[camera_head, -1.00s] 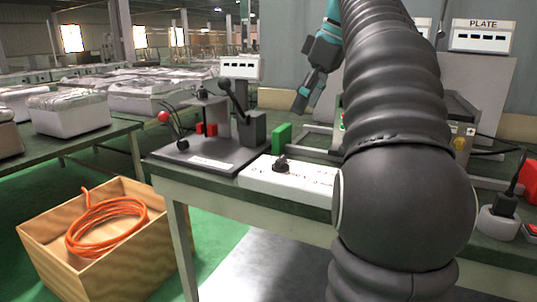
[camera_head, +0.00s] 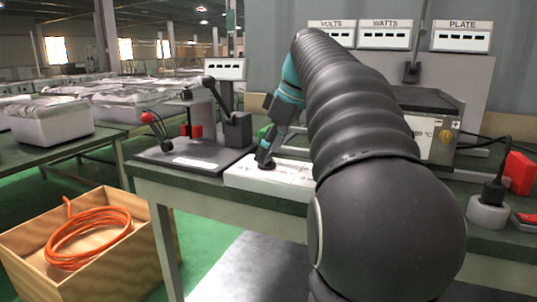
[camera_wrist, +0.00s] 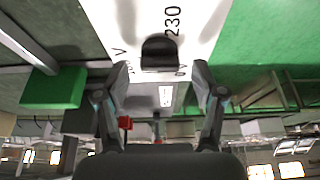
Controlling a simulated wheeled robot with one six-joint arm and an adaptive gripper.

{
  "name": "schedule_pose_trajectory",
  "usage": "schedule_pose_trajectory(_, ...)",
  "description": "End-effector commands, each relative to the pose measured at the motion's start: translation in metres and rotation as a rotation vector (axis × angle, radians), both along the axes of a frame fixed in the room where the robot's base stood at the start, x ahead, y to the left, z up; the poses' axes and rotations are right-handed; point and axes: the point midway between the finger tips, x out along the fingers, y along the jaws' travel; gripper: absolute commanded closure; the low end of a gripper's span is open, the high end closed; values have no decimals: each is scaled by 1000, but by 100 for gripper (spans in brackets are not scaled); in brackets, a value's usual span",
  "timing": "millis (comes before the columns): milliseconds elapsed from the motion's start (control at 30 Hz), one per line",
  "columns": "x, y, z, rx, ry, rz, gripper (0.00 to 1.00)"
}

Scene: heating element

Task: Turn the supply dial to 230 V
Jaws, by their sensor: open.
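The white supply box (camera_head: 240,175) lies on the green workbench, partly covered by my arm. In the wrist view its white face (camera_wrist: 205,20) carries a black dial (camera_wrist: 159,50) with the print "230" beside it and a "V" on the other side. Other print near the dial is partly hidden. My gripper (camera_head: 265,160) is down at the box in the head view, where it covers the dial. In the wrist view my gripper (camera_wrist: 160,80) is open, one finger toward each side of the dial. I cannot tell whether either finger touches it.
A dark stand with a lever (camera_head: 210,150) is left of the box. A heater unit (camera_head: 432,120) and a plug in a socket (camera_head: 488,210) are on the right. VOLTS, WATTS and PLATE (camera_head: 462,37) displays are behind. A crate with orange cable (camera_head: 90,235) stands at the left.

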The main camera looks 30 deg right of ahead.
Motion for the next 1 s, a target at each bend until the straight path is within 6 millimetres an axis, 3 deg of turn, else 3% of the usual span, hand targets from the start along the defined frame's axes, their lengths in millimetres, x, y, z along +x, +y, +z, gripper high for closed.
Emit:
schedule_pose_trajectory(367, 2, 1, -4, -1, -1, 0, 31)
schedule_pose_trajectory(600, 2, 1, -4, -1, -1, 0, 91)
schedule_pose_trajectory(1000, 1, 2, -4, 0, 0, -63, 91)
